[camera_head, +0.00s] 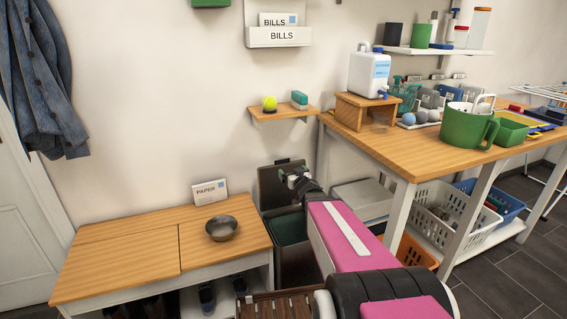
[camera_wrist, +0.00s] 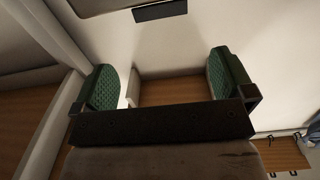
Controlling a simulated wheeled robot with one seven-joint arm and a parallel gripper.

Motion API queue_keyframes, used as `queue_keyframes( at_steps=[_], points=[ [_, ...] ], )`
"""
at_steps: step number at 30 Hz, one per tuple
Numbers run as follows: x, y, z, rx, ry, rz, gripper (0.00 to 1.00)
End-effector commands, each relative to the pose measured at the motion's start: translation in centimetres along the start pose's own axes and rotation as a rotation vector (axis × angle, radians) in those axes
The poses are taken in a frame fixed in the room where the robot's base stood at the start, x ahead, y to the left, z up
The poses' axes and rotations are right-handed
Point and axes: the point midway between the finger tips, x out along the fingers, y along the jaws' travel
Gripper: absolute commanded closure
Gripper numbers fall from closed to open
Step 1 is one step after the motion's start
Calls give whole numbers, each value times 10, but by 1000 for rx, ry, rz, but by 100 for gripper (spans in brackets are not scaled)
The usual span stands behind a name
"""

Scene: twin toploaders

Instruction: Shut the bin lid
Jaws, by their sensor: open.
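The bin (camera_head: 290,229) stands on the floor between the low bench and the workbench. Its dark grey lid (camera_head: 270,186) is raised, standing nearly upright near the wall. The bin's opening shows dark green inside, partly hidden by my arm. My gripper (camera_head: 292,177) is in front of the lid's upper right part. I cannot tell whether it touches the lid. In the wrist view my gripper (camera_wrist: 163,84) is open, its two green padded fingers wide apart with nothing held between them.
The wooden workbench (camera_head: 420,155) is close on the right. The low bench (camera_head: 125,250) on the left bears a metal bowl (camera_head: 221,228) and a PAPER sign (camera_head: 210,192). A small wall shelf (camera_head: 284,115) with a ball is above the bin. A slatted crate (camera_head: 280,304) stands in front.

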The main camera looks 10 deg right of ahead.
Motion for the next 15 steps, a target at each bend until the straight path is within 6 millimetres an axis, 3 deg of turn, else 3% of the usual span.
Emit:
queue_keyframes(
  at_steps=[8,15],
  points=[
    [19,0,0,0,6,-7,0],
    [58,-1,0,0,6,-7,0]
  ],
)
